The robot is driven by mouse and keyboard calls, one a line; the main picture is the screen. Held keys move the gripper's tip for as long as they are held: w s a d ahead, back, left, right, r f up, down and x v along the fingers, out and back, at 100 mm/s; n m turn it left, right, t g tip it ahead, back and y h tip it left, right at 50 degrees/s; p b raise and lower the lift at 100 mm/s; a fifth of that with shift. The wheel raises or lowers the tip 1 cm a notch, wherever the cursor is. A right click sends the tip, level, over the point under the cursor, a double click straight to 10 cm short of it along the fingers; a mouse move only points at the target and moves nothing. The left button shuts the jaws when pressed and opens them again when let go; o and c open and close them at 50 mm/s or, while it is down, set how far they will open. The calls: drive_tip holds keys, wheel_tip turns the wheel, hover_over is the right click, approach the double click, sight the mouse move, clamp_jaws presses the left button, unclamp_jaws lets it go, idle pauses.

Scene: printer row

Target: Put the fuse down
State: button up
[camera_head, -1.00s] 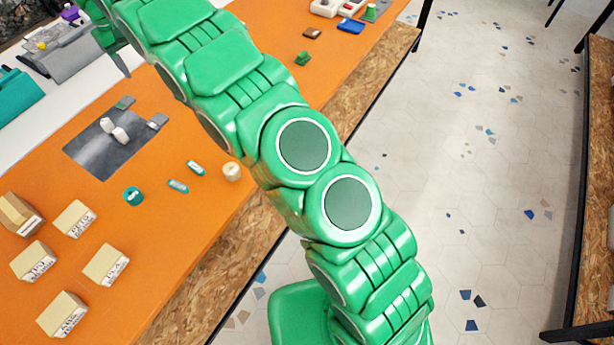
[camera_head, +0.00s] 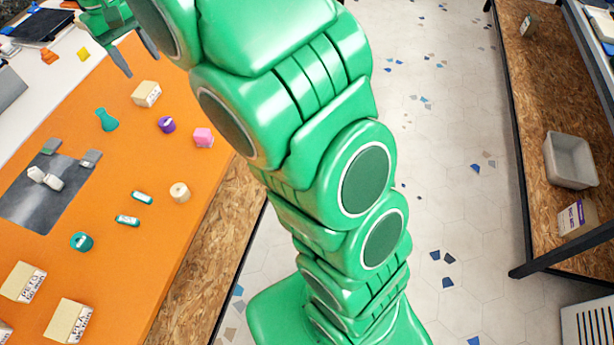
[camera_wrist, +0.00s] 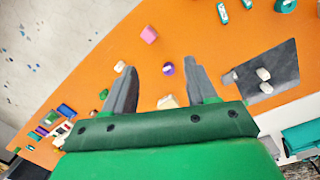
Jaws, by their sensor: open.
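My gripper (camera_head: 143,70) is at the top left of the head view, above the orange table, with its fingers apart. In the wrist view my gripper (camera_wrist: 160,65) has a clear gap between its fingers and holds nothing. No part is clearly marked as the fuse. Two small teal-and-white cylinders, one farther (camera_head: 142,198) and one nearer (camera_head: 127,220), look most like fuses. They lie on the table, apart from the gripper. The wrist view shows them at its top edge, one at the left (camera_wrist: 222,13) and one at the right (camera_wrist: 248,4).
On the orange table (camera_head: 110,170) are a grey mat (camera_head: 25,205) with white pieces, a teal ring (camera_head: 81,241), a beige roll (camera_head: 180,191), a pink block (camera_head: 203,138), a purple roll (camera_head: 166,125), a teal flask (camera_head: 106,120) and labelled boxes (camera_head: 68,320). Bare tabletop lies between them.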

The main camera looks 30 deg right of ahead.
drive_tip(key=s+d+m, duration=0.2)
drive_tip(key=s+d, duration=0.9)
drive_tip(key=s, duration=0.5)
drive_tip(key=s+d+f, duration=0.2)
drive_tip(key=s+d, duration=0.1)
drive_tip(key=s, duration=0.8)
drive_tip(key=s+d+f+m+g+y, duration=0.1)
drive_tip(key=s+d+f, duration=0.2)
drive_tip(key=s, duration=0.8)
drive_tip(key=shift+d+f+m, duration=0.15)
drive_tip(key=shift+f+m, duration=0.15)
idle(0.4)
